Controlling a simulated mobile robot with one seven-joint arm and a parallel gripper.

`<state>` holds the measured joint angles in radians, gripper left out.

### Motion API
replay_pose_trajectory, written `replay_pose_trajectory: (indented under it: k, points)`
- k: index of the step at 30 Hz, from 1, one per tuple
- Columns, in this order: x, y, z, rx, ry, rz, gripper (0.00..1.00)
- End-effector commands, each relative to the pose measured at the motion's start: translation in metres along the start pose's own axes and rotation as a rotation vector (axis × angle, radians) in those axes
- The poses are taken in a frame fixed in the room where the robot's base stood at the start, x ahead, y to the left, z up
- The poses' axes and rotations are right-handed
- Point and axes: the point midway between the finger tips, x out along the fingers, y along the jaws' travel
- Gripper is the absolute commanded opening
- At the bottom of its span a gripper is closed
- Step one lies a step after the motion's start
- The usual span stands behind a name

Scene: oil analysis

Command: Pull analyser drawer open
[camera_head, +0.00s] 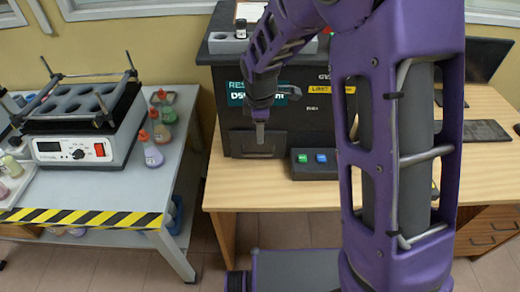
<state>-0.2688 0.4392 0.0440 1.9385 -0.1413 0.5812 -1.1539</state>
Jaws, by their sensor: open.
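The analyser (300,105) is a dark box on the wooden desk, with a teal label and a yellow label on its front. Its drawer (238,143) is a dark panel low on the left of the front and looks closed. My gripper (260,134) points down in front of the drawer and is open, with nothing seen between its fingers. The fingers overlap the drawer panel in this view, and I cannot tell whether they touch it. The drawer's handle is hard to make out, partly behind the gripper.
A button box (314,164) with green and blue buttons stands right of the drawer. The desk (270,192) is bare in front of the drawer. My purple arm hides the analyser's right part. A side table (180,150) at left holds a heating block and bottles.

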Motion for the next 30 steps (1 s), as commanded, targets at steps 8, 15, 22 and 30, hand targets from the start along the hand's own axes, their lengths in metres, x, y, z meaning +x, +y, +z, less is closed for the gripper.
replay_pose_trajectory:
  k: [8, 15, 22, 30]
  points:
    - [0.063, -0.001, 0.000, -0.001, -0.002, -0.003, 0.45]
    - [0.098, 0.000, 0.001, 0.001, -0.001, 0.000, 0.45]
    - [0.108, 0.001, 0.000, 0.001, -0.001, 0.002, 0.45]
    - [0.108, 0.001, 0.000, 0.001, -0.001, 0.002, 0.34]
